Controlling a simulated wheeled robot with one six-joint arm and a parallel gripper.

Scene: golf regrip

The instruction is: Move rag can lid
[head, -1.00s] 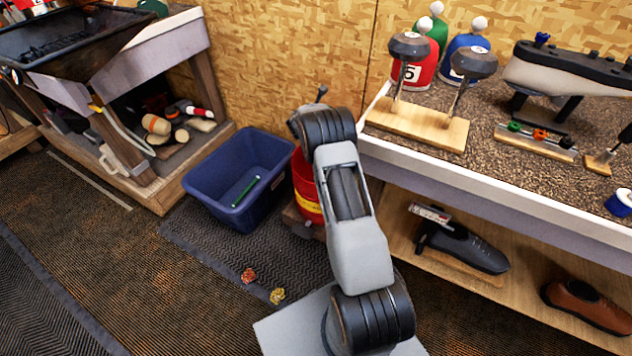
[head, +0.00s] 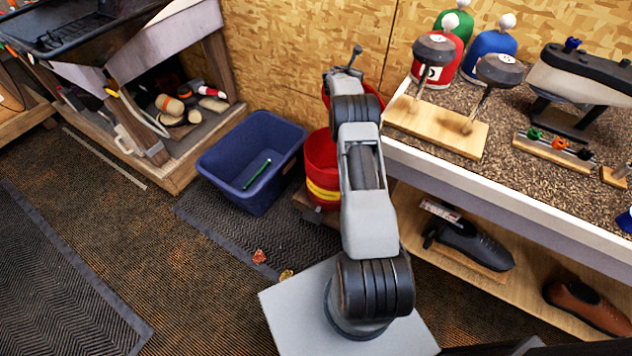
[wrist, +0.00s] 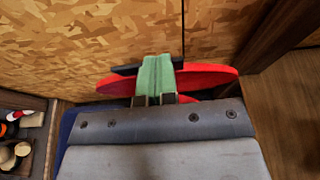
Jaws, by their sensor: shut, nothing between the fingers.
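The can's opening is mostly hidden.
A blue bin (head: 252,160) with a green stick inside stands left of the can. The bench (head: 480,190) with golf heads and shoes is close on the right. The wood-chip wall (head: 300,50) is right behind. Open floor lies at the left front.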

